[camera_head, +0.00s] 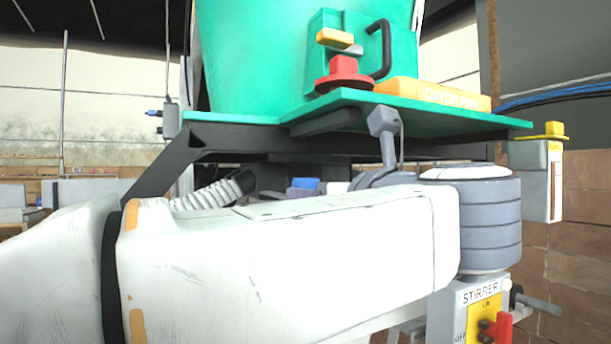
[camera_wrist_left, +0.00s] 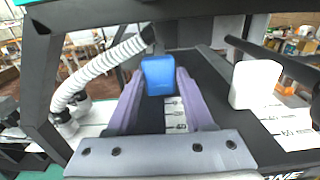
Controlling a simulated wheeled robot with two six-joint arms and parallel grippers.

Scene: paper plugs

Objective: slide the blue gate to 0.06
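The block nearly fills the gap, but contact is unclear. In the head view a bit of blue (camera_head: 305,184) shows between the purple-grey fingers, just above my large white left arm link, which hides most of the gripper and the track. My right gripper is in neither view.
A white block (camera_wrist_left: 256,85) stands on a parallel track to the right, with its own scale. A ribbed white hose (camera_wrist_left: 100,72) runs at the left. A green hopper (camera_head: 250,60) and shelf (camera_head: 470,118) stand above; a grey ringed drum (camera_head: 490,225) and STIRRER box (camera_head: 465,310) are at the right.

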